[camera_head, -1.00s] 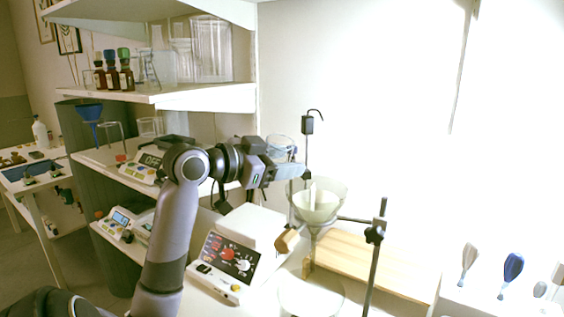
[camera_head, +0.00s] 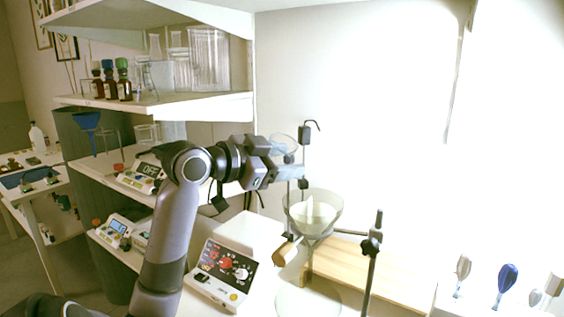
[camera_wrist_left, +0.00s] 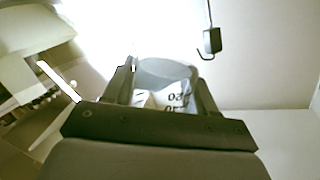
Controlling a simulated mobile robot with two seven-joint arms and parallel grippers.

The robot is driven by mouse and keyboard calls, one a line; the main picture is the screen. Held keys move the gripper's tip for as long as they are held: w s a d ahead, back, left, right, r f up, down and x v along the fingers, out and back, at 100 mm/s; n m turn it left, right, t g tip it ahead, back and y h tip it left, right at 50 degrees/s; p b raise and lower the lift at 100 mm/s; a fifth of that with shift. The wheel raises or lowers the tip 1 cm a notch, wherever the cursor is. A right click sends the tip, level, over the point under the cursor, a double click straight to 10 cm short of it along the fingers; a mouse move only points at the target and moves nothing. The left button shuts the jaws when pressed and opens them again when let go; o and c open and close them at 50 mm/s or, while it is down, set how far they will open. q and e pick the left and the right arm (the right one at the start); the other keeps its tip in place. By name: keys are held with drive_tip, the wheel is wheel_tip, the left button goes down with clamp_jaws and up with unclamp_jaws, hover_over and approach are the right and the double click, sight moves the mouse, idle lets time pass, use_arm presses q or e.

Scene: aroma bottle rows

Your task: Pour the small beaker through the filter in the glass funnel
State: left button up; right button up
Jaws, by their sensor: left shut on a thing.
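My left gripper (camera_head: 290,172) is shut on the small clear beaker (camera_head: 283,146). The beaker is above and slightly left of the glass funnel in the head view. In the left wrist view, the beaker (camera_wrist_left: 165,78) sits between the two fingers, with printed markings showing. Its contents and exact tilt are hard to tell. The glass funnel (camera_head: 332,222) stands below in a support, with a white filter (camera_head: 313,214) inside it. The funnel's outlet is partly hidden. My right gripper is not in view.
A stand rod with a dark clamp (camera_head: 371,246) is right of the funnel. A hooked rod (camera_head: 304,132) rises behind it. A wooden board (camera_head: 375,272), a white device with knobs (camera_head: 222,273) and a glass vessel (camera_head: 308,300) are below. Shelves with bottles (camera_head: 124,80) are at left.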

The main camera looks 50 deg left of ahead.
sight(291, 158)
use_arm(q)
drive_tip(key=shift+d+r, duration=0.15)
drive_tip(key=shift+r, duration=0.15)
drive_tip(key=shift+d+r+m+y, duration=0.3)
drive_tip(key=shift+d+m, duration=0.25)
drive_tip(key=shift+m, duration=0.35)
drive_tip(key=shift+d+r+m+y, duration=0.1)
drive_tip(key=shift+r+m+y, duration=0.25)
drive_tip(key=shift+m, duration=0.35)
drive_tip(key=shift+f+m+y+b, duration=0.35)
drive_tip(key=shift+f+m+b, duration=0.45)
drive_tip(key=shift+m+b, duration=0.8)
drive_tip(key=shift+r+m, duration=0.45)
drive_tip(key=shift+m, duration=0.05)
drive_tip(key=shift+d+r+m+y, duration=0.15)
drive_tip(key=shift+d+m+y, duration=0.05)
drive_tip(key=shift+m+y, duration=0.1)
drive_tip(key=shift+d+r+m+p, duration=0.25)
drive_tip(key=shift+d+m+p, duration=0.15)
drive_tip(key=shift+d+p, duration=0.05)
drive_tip(key=shift+w+d+f+m+y+b, duration=0.15)
drive_tip(key=shift+f+m+y+b, duration=0.2)
drive_tip(key=shift+m, duration=0.35)
idle(2.5)
